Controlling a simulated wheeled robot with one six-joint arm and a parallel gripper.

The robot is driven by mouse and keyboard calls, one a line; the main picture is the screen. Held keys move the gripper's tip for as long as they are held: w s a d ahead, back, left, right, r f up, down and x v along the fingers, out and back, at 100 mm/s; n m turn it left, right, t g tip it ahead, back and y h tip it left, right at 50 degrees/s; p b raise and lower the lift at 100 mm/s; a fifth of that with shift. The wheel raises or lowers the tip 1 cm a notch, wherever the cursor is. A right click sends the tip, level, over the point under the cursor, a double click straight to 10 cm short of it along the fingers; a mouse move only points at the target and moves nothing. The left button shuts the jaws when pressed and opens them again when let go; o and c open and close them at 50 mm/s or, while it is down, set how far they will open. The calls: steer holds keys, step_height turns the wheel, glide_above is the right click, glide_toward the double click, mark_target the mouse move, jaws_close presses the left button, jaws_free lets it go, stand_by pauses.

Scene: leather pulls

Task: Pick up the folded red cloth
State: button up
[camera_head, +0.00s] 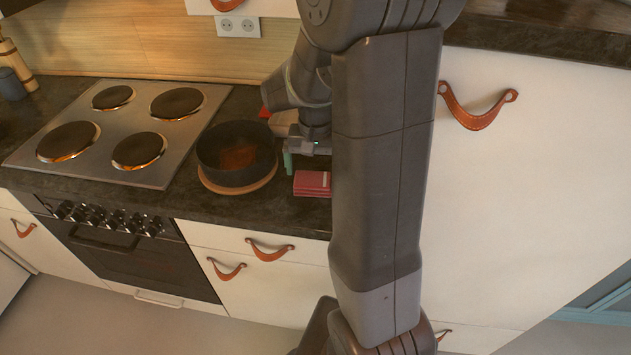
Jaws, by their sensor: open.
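The folded red cloth (312,184) lies on the dark countertop, near its front edge, just right of the pot. It looks like a flat stack of layers with pale lines, and its right end is hidden behind my arm. My gripper (298,158) points down just behind and above the cloth, apart from it as far as I can tell. It is open, with one teal fingertip showing; the other is not clearly visible. Nothing shows between the jaws.
A dark pot (237,153) with reddish-brown contents stands on a round wooden board (240,194), close left of my gripper. A steel hob (122,128) lies further left. A small red item (265,112) shows behind the pot. A tall white cabinet (520,180) fills the right.

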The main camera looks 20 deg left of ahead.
mark_target(315, 179)
steer(key=shift+f, duration=1.5)
steer(key=shift+c, duration=0.4)
steer(key=c, duration=0.6)
steer(key=shift+r, duration=0.1)
step_height(315, 179, up, 10)
